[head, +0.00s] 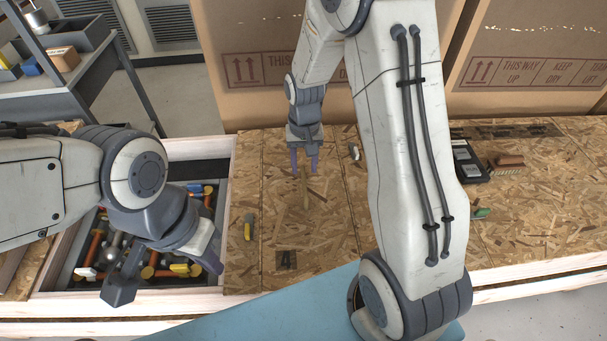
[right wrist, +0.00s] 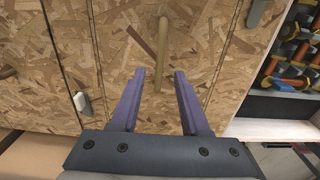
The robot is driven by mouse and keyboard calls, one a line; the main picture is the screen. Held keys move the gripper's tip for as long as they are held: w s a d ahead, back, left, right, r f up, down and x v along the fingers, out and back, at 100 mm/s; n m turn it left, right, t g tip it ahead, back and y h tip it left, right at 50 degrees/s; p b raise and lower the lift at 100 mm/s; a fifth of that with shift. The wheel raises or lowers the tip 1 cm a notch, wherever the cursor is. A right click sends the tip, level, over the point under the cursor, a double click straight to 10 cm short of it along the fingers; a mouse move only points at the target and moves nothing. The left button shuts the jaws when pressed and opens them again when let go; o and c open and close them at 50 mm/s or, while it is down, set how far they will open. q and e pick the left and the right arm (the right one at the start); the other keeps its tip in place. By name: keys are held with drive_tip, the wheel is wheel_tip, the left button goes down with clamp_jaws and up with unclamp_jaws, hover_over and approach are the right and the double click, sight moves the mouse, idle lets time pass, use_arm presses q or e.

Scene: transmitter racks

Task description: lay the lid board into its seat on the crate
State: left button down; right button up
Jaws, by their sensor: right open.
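The crate's opening (head: 232,160) is uncovered and shows tools inside. My left gripper (head: 168,280) is open over this opening, hiding part of it.
A small yellow-and-grey item (head: 248,227) lies on the narrow strip between opening and board. A pale clip-like item (head: 354,152) lies by the board's right seam. A black tray (head: 470,160) and a green item (head: 481,212) lie further right. Large cartons (head: 255,65) stand behind.

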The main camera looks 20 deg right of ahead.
sight(304, 181)
drive_tip(key=s+a+r+n, duration=0.4)
drive_tip(key=s+a+r, duration=0.3)
drive_tip(key=a+r, duration=0.3)
drive_tip(key=s+a+r+n, duration=0.2)
drive_tip(key=s+n, duration=0.1)
drive_tip(key=s, duration=0.5)
drive_tip(key=s+a+r+n+y, duration=0.1)
drive_tip(key=s+a+r+n, duration=0.1)
drive_tip(key=s, duration=0.6)
drive_tip(key=shift+s+a+r+n+p, duration=0.15)
drive_tip(key=shift+s+n+p, duration=0.25)
drive_tip(key=shift+n, duration=0.4)
drive_tip(key=shift+r, duration=0.15)
wheel_tip(304, 181, up, 14)
drive_tip(key=p, duration=1.3)
drive_tip(key=shift+f+p, duration=0.25)
drive_tip(key=shift+p, duration=0.1)
